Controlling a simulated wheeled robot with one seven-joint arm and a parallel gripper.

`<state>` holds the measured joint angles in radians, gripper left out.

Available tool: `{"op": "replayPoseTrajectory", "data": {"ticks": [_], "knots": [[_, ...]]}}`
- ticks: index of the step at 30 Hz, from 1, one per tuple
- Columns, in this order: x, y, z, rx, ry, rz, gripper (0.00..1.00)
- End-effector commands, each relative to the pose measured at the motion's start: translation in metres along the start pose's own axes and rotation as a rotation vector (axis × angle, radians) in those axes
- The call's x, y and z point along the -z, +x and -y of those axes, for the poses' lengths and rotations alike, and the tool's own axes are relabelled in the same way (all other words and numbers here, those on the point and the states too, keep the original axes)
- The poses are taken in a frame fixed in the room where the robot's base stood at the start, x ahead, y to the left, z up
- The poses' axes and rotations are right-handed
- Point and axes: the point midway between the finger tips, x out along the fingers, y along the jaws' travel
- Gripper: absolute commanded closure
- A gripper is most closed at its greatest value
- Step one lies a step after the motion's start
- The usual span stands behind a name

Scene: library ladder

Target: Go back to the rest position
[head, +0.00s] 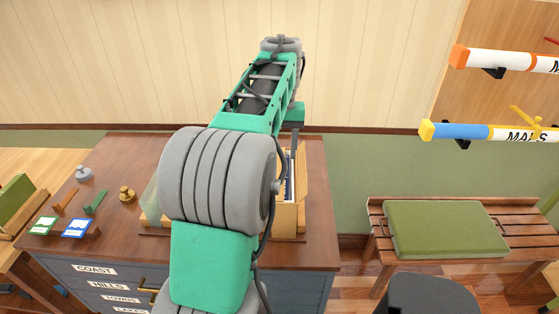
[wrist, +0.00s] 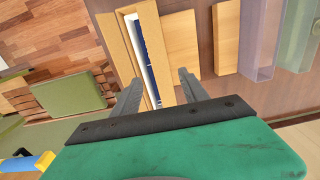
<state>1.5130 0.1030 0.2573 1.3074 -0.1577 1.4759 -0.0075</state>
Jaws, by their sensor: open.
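My gripper (wrist: 158,86) is open in the wrist view. Its two grey fingers stand apart with nothing held between them. Beyond the fingertips is a wooden box (wrist: 119,50) with a narrow slot, and a dark blue and white item (wrist: 146,58) sits inside it. The fingers appear above the box; I cannot tell how far. In the head view my arm is raised over the desk and bends down at its far end, and it hides the fingers. The same wooden box (head: 290,218) shows partly behind my arm there.
The desk (head: 317,180) carries brass and grey weights (head: 127,194), small stands with green and blue cards (head: 78,228), and labelled drawers (head: 95,270). A bench with a green cushion (head: 440,230) stands right. Map tubes (head: 500,133) hang at upper right.

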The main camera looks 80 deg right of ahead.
Motion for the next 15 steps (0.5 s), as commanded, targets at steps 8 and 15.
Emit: {"op": "replayPoseTrajectory", "data": {"ticks": [8,15], "knots": [[0.0,-0.027,0.0,0.0,0.0,0.002,0.48],[0.0,-0.026,0.0,0.0,0.0,0.001,0.48]]}}
